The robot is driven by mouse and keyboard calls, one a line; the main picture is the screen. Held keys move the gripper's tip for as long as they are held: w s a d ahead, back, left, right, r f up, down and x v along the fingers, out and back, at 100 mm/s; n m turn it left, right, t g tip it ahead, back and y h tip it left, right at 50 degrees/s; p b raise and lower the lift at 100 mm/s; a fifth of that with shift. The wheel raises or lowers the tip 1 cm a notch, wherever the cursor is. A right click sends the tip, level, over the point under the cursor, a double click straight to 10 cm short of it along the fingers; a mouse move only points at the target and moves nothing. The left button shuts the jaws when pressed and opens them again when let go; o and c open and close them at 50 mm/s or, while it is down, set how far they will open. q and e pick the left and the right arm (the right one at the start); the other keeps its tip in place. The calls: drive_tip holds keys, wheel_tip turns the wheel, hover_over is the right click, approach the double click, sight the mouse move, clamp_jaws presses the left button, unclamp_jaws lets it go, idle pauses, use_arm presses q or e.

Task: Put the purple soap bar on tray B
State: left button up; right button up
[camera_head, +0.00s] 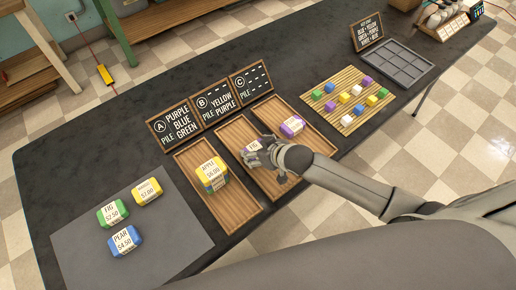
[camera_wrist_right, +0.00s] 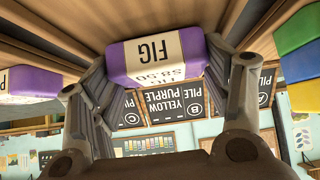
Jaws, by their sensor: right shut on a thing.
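The purple soap bar (camera_head: 255,146) has a white wrapper reading FIG; it also shows upside down in the right wrist view (camera_wrist_right: 119,62). My right gripper (camera_head: 276,160) is shut on it, with a finger on each side in the wrist view (camera_wrist_right: 157,80). The bar is over tray B (camera_head: 233,133), the middle wooden tray; I cannot tell whether it touches the tray. The gripper hides part of the bar and tray. My left gripper is out of view.
Tray A (camera_head: 236,208) holds a soap stack (camera_head: 212,174) with yellow on top. Tray C (camera_head: 309,149) holds another purple soap (camera_head: 291,126). Three soaps lie on the grey mat (camera_head: 180,240). Signboards (camera_head: 216,102) stand behind the trays. Small cubes sit on a slatted mat (camera_head: 327,107).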

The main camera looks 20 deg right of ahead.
drive_tip(key=shift+f, duration=0.2)
drive_tip(key=o, duration=1.3)
drive_tip(key=shift+c, duration=0.2)
drive_tip(key=shift+f, duration=0.1)
